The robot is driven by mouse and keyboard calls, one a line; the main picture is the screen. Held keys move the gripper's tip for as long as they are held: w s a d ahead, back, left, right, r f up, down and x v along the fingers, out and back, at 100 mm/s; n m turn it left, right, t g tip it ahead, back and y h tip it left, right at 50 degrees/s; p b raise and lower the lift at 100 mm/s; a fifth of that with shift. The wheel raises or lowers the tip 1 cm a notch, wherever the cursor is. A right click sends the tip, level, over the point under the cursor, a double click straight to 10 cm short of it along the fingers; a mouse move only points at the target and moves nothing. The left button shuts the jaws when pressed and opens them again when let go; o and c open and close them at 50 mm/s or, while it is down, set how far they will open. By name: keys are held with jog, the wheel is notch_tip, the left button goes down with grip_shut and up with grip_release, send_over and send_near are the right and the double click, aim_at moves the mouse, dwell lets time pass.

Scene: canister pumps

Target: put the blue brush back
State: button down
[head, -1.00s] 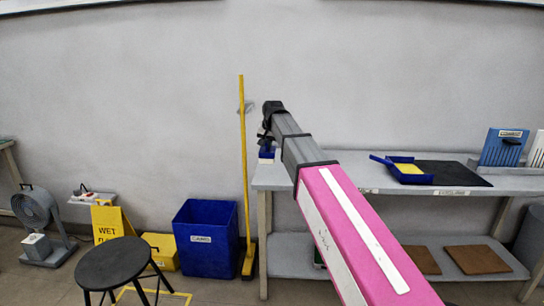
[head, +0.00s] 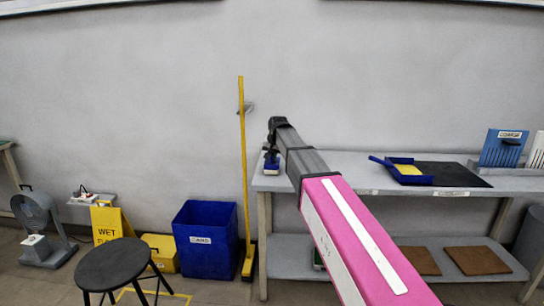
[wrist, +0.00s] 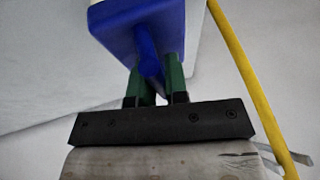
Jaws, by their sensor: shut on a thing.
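The blue brush (head: 271,168) is in my gripper (head: 271,154), just at the left end of the grey workbench (head: 325,184) in the head view. I cannot tell whether the brush touches the bench top. In the wrist view, the green fingers of my gripper (wrist: 157,72) are shut on the handle of the blue brush (wrist: 127,25). Its wide blue head faces away from the gripper, with a pale strip at the top edge of the picture. A blue dustpan (head: 384,161) with a yellow patch lies further right on the bench.
A yellow pole (head: 243,170) leans on the wall just left of the bench; it also passes close by in the wrist view (wrist: 243,80). A dark mat (head: 458,175) lies right of the dustpan. A blue bin (head: 205,250) and black stool (head: 113,263) stand left.

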jog(key=shift+f, duration=0.1)
jog(key=c, duration=1.1)
grip_release()
jog(key=v, duration=1.2)
jog(key=shift+d, duration=0.1)
